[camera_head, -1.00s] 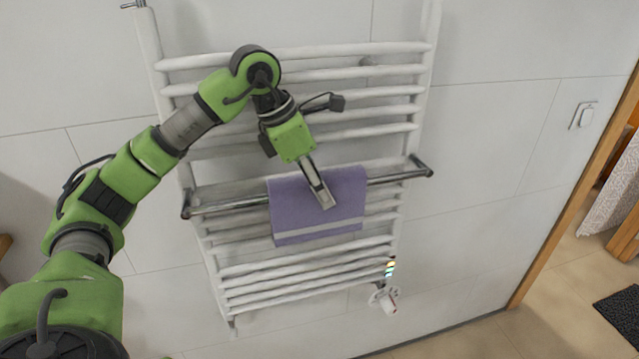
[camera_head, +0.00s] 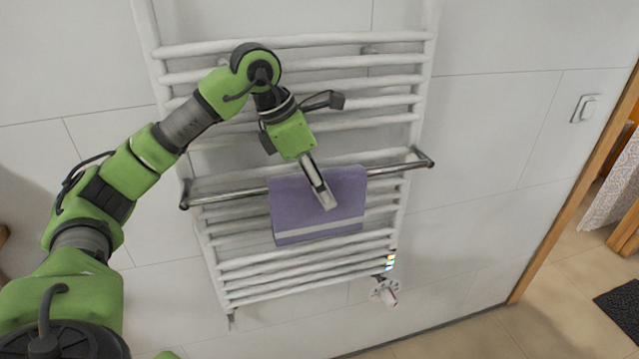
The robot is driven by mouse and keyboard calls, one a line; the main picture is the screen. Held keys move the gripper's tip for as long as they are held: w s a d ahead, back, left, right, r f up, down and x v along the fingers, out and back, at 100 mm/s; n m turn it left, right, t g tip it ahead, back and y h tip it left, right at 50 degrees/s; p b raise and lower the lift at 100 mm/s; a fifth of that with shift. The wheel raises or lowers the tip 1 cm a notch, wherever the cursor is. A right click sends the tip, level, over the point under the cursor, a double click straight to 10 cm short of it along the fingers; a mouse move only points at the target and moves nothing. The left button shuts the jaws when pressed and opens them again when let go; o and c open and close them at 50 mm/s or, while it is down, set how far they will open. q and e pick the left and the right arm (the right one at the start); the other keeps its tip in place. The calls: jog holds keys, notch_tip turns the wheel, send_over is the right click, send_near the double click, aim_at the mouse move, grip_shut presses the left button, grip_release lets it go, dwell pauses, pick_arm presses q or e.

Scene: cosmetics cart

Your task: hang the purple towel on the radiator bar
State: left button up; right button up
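The purple towel (camera_head: 345,208) hangs over the chrome bar (camera_head: 232,195) at the front of the white radiator (camera_head: 290,269). A paler stripe crosses the towel near its lower edge. My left gripper (camera_head: 326,200) is in front of the towel, with its fingers over the towel's upper middle. The fingers appear close together, but I see them edge-on and cannot tell whether they grip the cloth or only overlap it. The back of the towel is hidden. My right gripper is not in view.
The radiator's several white tubes run above and below the bar. A valve (camera_head: 385,290) with small coloured lights sits at its lower right. A light switch (camera_head: 585,108) and a wooden door frame (camera_head: 570,205) are to the right. The wall between is bare.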

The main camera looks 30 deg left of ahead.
pick_arm(q)
jog(key=v, duration=1.2)
